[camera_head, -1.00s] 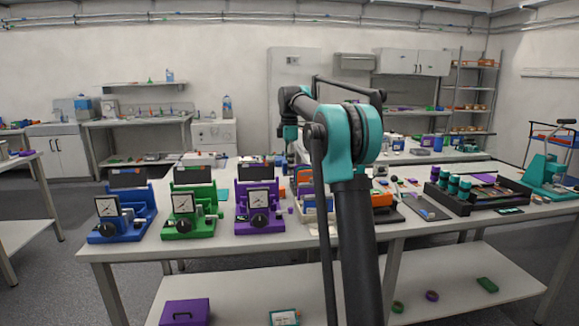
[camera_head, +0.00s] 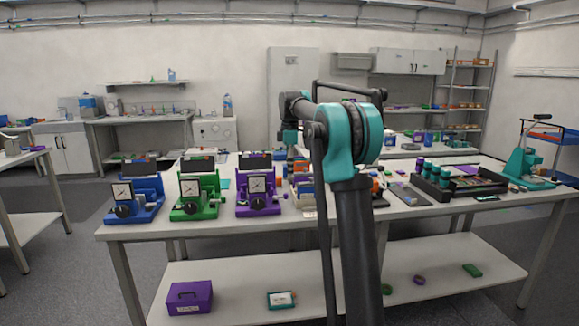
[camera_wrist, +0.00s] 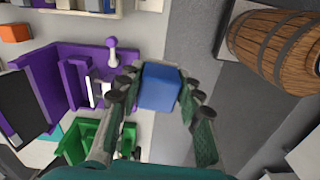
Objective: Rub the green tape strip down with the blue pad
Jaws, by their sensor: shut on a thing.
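My gripper (camera_wrist: 160,92) shows in the wrist view, its fingers closed on both sides of a blue pad (camera_wrist: 160,86), a small block. The gripper holds the pad above the bench's edge, with grey floor below and to the right. In the head view my arm hides much of the bench's middle, and I cannot make out the pad there. I cannot pick out the green tape strip in either view. A purple cycler (camera_wrist: 63,75) lies left of the gripper in the wrist view, and a green cycler (camera_wrist: 88,146) lies below left.
In the head view, blue (camera_head: 135,201), green and purple cyclers stand in a row on the bench (camera_head: 200,230). A black tray (camera_head: 478,186) and a teal press (camera_head: 525,165) stand at the right. A purple box (camera_head: 189,296) sits on the lower shelf. The wrist view shows a wooden barrel (camera_wrist: 275,45).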

